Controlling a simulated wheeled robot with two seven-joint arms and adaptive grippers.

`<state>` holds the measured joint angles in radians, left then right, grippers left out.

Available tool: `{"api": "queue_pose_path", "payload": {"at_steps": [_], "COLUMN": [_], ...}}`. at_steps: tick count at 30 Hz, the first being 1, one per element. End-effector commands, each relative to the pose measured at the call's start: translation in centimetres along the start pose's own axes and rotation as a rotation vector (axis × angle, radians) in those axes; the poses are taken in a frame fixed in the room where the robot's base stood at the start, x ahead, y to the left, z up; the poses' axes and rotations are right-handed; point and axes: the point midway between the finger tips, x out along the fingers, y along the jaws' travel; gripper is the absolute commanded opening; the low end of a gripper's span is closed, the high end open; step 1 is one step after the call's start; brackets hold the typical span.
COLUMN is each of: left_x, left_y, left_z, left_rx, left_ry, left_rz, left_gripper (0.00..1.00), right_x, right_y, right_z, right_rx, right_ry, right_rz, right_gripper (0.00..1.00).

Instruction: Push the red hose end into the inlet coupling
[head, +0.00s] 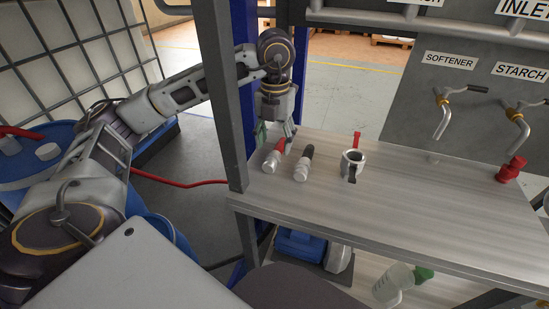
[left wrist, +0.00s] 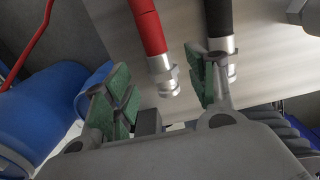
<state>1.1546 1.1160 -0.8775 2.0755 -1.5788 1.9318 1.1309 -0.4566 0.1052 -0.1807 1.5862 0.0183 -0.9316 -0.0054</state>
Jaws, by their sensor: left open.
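The red hose end (head: 281,145) lies on the table near its left edge, with a silver fitting (head: 271,162) toward me. In the left wrist view its red hose (left wrist: 148,28) and silver fitting (left wrist: 163,76) show between the two green-padded fingers. My left gripper (head: 274,138) is open, pointing down above the red hose end. Whether the fingers touch it cannot be told. A metal coupling with a dark lever (head: 352,162) stands upright on the table to the right; it looks like the inlet coupling. My right gripper is not in view.
A black hose end (head: 304,166) lies close right of the red one; in the left wrist view it (left wrist: 219,18) passes behind the right finger. A red fitting (head: 511,168) is at the table's right. A grey post (head: 222,95) stands at the left edge. Mid-table is clear.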

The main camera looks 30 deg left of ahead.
Motion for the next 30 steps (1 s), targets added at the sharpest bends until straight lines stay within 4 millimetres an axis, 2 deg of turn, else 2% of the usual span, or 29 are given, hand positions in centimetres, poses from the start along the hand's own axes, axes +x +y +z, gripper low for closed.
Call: {"api": "queue_pose_path", "payload": {"at_steps": [11,16,22,26,30], "left_x": [0.5,2.1,4.3,5.0,5.2], "left_y": [0.0,0.1,0.1,0.1,0.1], "left_z": [0.0,-0.1,-0.2,-0.2,-0.2], "left_rx": [0.000,-0.001,0.000,-0.001,-0.001], "left_ry": [0.000,0.001,0.001,-0.001,-0.001], "left_rz": [0.000,0.002,0.000,0.001,0.000], "left_gripper": [0.57,0.57,0.57,0.57,0.57], "right_x": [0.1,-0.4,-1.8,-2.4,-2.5], "right_y": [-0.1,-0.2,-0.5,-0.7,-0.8], "right_z": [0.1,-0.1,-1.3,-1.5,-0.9], "right_rx": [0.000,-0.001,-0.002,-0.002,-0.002], "right_ry": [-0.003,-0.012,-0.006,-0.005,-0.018], "right_rz": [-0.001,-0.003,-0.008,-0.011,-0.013], "right_gripper": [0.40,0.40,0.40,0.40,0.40]}}
